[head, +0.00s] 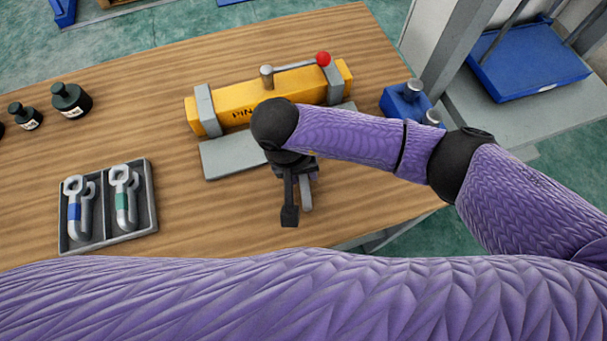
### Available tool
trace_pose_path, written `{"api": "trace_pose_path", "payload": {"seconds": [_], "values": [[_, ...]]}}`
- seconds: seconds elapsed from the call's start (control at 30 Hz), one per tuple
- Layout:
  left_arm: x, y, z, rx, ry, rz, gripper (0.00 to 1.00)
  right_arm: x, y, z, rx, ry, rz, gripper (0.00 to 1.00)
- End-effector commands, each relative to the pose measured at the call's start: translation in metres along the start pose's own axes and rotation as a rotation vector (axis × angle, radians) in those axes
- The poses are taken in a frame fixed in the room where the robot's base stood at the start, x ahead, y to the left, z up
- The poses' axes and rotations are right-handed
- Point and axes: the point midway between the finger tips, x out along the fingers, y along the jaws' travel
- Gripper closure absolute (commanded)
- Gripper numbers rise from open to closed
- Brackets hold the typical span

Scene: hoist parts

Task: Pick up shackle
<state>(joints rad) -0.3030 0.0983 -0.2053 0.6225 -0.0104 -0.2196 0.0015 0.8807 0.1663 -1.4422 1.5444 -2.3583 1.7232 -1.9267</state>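Two grey metal hook-shaped pieces that look like shackles lie side by side in a dark two-compartment tray (109,238) at the left of the wooden table. The left shackle (74,212) has a blue band. The right shackle (123,200) has a green band. My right gripper (297,213) is over the table's middle, well to the right of the tray and in front of the yellow block. A dark finger and a greyish piece beside it show; I cannot tell whether it holds anything. My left gripper is out of view; a purple arm link of mine crosses the bottom.
A yellow block (290,92) with grey clamps and a red-knobbed lever stands on a grey plate (229,159) at the back. Dark bottles (70,100) stand at the far left. A blue block (400,103) is at the right edge. Bare wood lies between tray and gripper.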

Motion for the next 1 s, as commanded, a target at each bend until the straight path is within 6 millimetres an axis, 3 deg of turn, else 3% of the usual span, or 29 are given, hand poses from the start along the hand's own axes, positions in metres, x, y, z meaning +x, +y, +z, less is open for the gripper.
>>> {"api": "trace_pose_path", "payload": {"seconds": [0.03,0.13,0.17,1.0], "values": [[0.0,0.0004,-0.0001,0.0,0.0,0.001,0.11,-0.0001,0.0001,0.0,0.0,0.0,0.0,0.77],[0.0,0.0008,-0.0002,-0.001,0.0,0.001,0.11,-0.0001,0.0001,0.0,0.0,0.0,0.0,0.98],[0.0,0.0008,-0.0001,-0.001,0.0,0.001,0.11,-0.0001,0.0001,0.0,0.0,0.0,0.0,1.0],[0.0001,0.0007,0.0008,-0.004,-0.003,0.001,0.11,-0.0004,0.0001,-0.0001,0.001,0.0,0.0,1.0]]}}
